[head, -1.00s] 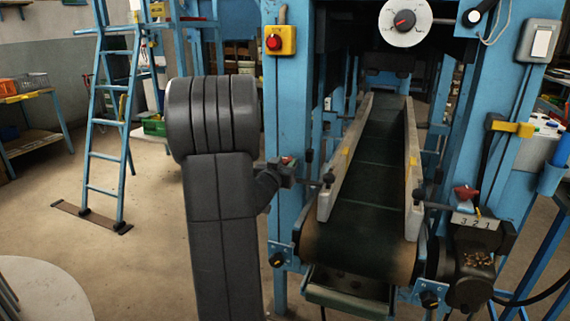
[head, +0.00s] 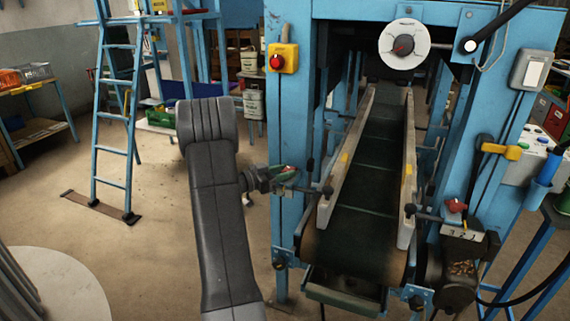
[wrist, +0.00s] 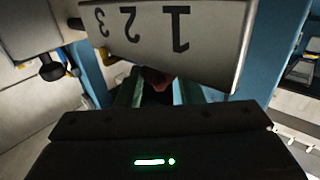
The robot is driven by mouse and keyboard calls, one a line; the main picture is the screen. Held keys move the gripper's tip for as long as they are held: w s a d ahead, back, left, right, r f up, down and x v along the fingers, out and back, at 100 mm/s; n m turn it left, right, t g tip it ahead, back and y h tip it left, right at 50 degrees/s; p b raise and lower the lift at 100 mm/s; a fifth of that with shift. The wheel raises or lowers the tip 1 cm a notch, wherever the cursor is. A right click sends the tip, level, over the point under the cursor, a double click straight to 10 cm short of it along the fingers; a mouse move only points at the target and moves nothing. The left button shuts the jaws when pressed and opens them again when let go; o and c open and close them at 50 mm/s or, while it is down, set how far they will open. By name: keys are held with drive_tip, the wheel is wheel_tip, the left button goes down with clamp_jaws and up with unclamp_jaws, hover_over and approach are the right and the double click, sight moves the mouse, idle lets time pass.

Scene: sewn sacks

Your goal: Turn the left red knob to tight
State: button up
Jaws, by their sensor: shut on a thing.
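The left red knob (head: 288,168) sits at the left side of the conveyor, by the blue frame post, and is partly covered by my gripper (head: 284,178) in the head view. In the wrist view the knob (wrist: 157,77) shows as a dark reddish shape between the two greenish fingers of my gripper (wrist: 158,92), which is shut on it. A pale number plate (wrist: 165,35) marked 1, 2, 3 appears upside down just beyond the knob. The exact direction in which the knob points cannot be made out.
A second red knob (head: 455,205) with its own number plate is at the conveyor's right. The conveyor belt (head: 372,180) has raised side rails. A white dial (head: 404,45) and a yellow box with a red button (head: 284,59) are above. Open floor lies left of my arm.

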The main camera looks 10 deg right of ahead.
drive_tip(key=m+g, duration=0.1)
drive_tip(key=g, duration=0.1)
drive_tip(key=m+g+p, duration=0.1)
drive_tip(key=m+g, duration=0.1)
drive_tip(key=w+m+g+p, duration=0.1)
drive_tip(key=g, duration=0.2)
drive_tip(key=shift+m, duration=0.3)
drive_tip(key=m+g+p, duration=0.2)
drive_tip(key=g, duration=0.1)
drive_tip(key=shift+w+r, duration=0.15)
drive_tip(key=shift+w+m+g+y+p, duration=0.1)
drive_tip(key=shift+m+g+y+p, duration=0.6)
drive_tip(key=shift+g+p, duration=0.45)
drive_tip(key=shift+d+g, duration=0.1)
drive_tip(key=shift+g, duration=0.15)
drive_tip(key=o, duration=1)
drive_tip(key=shift+c, duration=0.2)
